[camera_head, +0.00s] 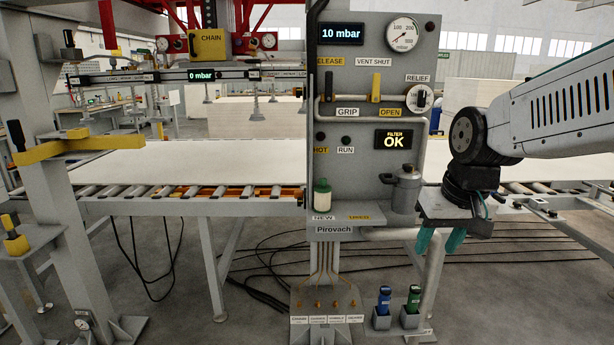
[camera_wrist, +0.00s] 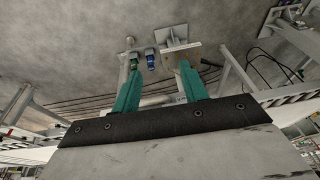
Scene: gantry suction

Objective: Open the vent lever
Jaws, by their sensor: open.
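The vent lever (camera_head: 375,88) is a yellow handle on the grey control panel (camera_head: 345,185) in the head view. It stands upright, between the "VENT SHUT" label above and the "OPEN" label below. My gripper (camera_head: 440,243) is right of the panel's lower part, below and to the right of the lever, with its teal fingers pointing down. In the wrist view my gripper (camera_wrist: 158,78) has its two fingers apart with nothing between them. The lever does not show in the wrist view.
A second lever (camera_head: 328,87) stands left of the vent lever, between "RELEASE" and "GRIP" labels. A relief knob (camera_head: 419,98) is to its right. A grey canister (camera_head: 404,188) and a small green bottle (camera_head: 322,192) sit lower on the panel. A roller conveyor (camera_head: 190,192) runs behind.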

